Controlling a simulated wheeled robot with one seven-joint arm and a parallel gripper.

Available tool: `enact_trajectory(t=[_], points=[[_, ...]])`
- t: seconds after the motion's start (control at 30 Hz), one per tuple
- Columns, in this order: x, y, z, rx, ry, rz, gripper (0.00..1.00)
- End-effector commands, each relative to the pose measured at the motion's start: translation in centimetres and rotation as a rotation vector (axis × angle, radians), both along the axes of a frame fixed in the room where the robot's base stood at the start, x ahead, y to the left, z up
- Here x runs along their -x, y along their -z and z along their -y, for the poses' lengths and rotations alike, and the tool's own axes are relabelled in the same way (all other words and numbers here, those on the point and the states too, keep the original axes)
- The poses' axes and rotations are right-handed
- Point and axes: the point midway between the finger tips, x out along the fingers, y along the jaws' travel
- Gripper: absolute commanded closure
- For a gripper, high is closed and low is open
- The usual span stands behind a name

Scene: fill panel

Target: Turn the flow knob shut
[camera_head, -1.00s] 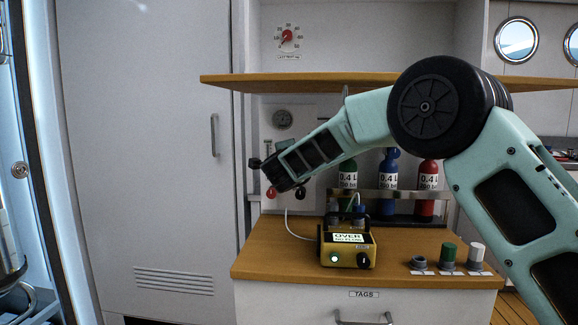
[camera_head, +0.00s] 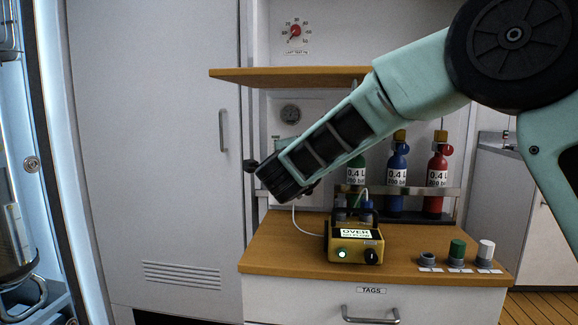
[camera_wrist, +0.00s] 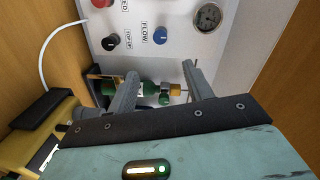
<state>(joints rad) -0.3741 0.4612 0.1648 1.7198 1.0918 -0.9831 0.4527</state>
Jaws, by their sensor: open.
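The flow knob (camera_wrist: 160,36) is blue, on the white fill panel (camera_wrist: 185,45), beside the word FLOW in the wrist view. My gripper (camera_wrist: 160,70) is open, with its two grey fingers apart and pointing towards the panel. The knob appears beyond the fingertips, between their lines and nearer the left finger; nothing is held. In the head view my wrist and forearm cover the lower part of the panel (camera_head: 302,108), so the knob is hidden there. My gripper's end (camera_head: 250,166) shows only as a small dark shape, left of the panel.
A black knob (camera_wrist: 111,43) and a red knob (camera_wrist: 98,3) sit left of the flow knob; a gauge (camera_wrist: 208,17) sits right. A yellow box (camera_head: 355,244) reading OVER stands on the wooden counter (camera_head: 300,262). Gas bottles (camera_head: 397,175) stand behind. A shelf (camera_head: 235,76) juts out above.

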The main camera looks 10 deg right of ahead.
Motion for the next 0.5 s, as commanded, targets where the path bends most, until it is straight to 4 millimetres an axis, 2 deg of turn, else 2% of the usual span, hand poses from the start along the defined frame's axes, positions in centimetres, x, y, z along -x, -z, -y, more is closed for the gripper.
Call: enact_trajectory(t=[0.07,0.13,0.23,0.3,0.37,0.43,0.5], points=[[0.6,0.1,-1.2,0.024,-0.063,-0.026,0.49],[1.8,0.7,-3.3,0.073,-0.176,-0.077,0.49],[5.3,2.5,-7.5,0.195,-0.419,-0.188,0.49],[9.1,4.5,-10.3,0.307,-0.612,-0.281,0.49],[12.7,6.5,-12.0,0.406,-0.765,-0.359,0.49],[17.1,8.8,-13.2,0.521,-0.930,-0.449,0.49],[21.7,11.1,-13.5,0.637,-1.082,-0.539,0.49]])
